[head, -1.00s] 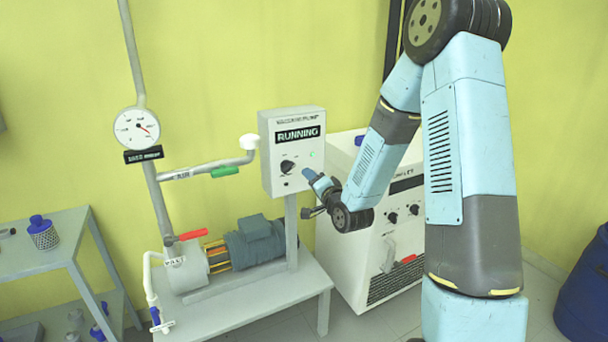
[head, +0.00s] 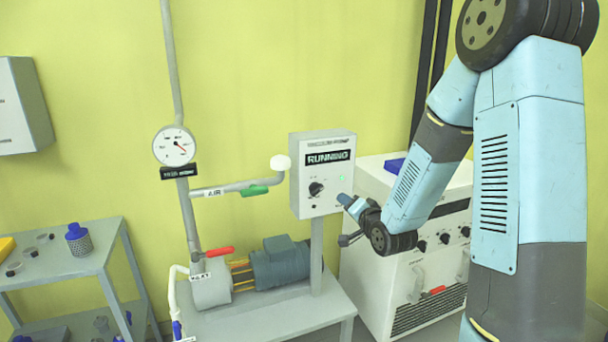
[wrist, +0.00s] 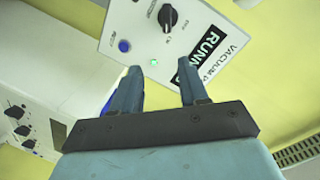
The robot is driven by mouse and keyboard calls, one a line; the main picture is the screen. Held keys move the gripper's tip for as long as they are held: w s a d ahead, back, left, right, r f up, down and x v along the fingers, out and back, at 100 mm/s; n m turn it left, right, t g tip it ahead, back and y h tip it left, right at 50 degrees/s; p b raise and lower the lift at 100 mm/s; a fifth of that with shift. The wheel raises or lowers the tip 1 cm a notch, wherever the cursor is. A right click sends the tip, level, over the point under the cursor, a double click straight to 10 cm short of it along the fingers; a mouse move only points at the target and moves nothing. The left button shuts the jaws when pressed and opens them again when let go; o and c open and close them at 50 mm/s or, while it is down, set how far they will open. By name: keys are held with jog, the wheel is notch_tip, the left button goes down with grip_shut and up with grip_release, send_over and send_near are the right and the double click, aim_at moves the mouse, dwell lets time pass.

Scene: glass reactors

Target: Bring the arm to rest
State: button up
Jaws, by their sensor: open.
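My arm reaches down from the upper right in the head view, with my gripper (head: 347,220) just right of and in front of the control box (head: 321,174). The box's display reads "RUNNING", with a black knob and a lit green lamp below it. In the wrist view my gripper (wrist: 158,88) has two blue fingers apart with nothing between them. They point toward the control box (wrist: 196,22), where the black knob (wrist: 167,16), the green lamp and a blue button (wrist: 124,46) show. The gap between fingertips and panel cannot be judged exactly.
A white cabinet (head: 425,285) with knobs stands close behind and below my gripper. The pump motor (head: 280,263) sits on a bench at the box's left. A pipe carries a gauge (head: 174,146), a green-handled valve and a red-handled valve. A side table (head: 60,262) stands left.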

jog(key=s+d+r+n+g+h, duration=0.2)
jog(key=s+d+r+g+h, duration=0.1)
jog(key=s+r, duration=0.25)
jog(key=s+d+r+n+g+h, duration=0.2)
jog(key=s+d+r, duration=0.1)
jog(key=s+r, duration=0.3)
jog(key=s+r+n+g, duration=0.1)
jog(key=s+r+g, duration=0.1)
jog(key=s, duration=0.9)
jog(key=s+r+n+g, duration=0.1)
jog(key=s+r+g, duration=0.1)
jog(key=s, duration=0.9)
jog(key=shift+d+n+g, duration=0.4)
jog(key=shift+g, duration=0.1)
jog(key=shift+d+r, duration=0.1)
